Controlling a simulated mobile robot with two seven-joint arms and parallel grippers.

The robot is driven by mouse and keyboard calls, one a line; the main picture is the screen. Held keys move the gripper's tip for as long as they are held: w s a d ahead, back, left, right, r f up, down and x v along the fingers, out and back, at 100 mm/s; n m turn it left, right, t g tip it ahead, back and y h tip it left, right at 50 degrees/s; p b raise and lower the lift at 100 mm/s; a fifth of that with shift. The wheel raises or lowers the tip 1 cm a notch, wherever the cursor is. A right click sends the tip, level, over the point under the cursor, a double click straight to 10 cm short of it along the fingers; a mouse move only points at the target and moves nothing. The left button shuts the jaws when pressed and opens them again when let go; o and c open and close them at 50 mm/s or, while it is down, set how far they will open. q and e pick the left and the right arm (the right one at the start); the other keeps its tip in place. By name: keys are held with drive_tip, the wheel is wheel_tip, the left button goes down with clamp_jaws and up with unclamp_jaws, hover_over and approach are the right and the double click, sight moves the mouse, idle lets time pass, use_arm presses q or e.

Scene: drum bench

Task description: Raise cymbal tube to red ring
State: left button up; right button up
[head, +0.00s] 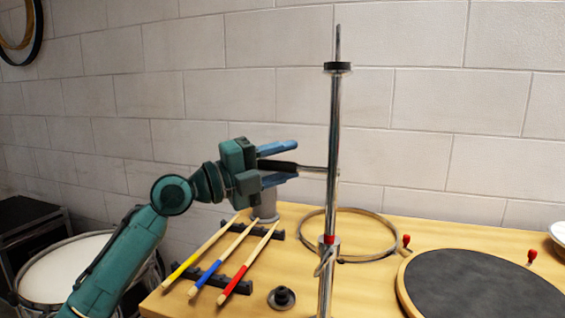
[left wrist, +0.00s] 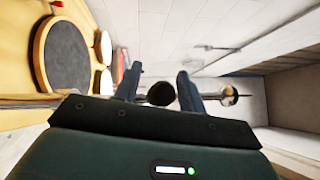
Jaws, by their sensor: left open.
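The cymbal tube (head: 335,120) is a chrome upright with a black disc (head: 337,66) near its top. A side bar (head: 313,169) sticks out left from it and ends in a black grip (head: 279,167). A red ring (head: 329,239) shows low on the stand, just above a metal clamp. My left gripper (head: 278,163) is open, its two blue fingers above and below the black grip. In the left wrist view the round black grip end (left wrist: 160,93) sits between the spread fingers; contact cannot be told. My right gripper is not in view.
Drumsticks (head: 205,272) lie on black racks on the wooden bench, left of the stand. A metal hoop (head: 370,219) lies behind it. A black round pad (head: 480,285) is at right, with red knobs (head: 406,240) nearby. A drum (head: 75,265) stands left of the bench.

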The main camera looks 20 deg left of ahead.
use_arm(q)
drive_tip(key=shift+s+a+f, duration=0.1)
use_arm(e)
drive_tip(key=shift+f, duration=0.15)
use_arm(q)
drive_tip(key=b+v, duration=0.4)
drive_tip(key=v, duration=0.9)
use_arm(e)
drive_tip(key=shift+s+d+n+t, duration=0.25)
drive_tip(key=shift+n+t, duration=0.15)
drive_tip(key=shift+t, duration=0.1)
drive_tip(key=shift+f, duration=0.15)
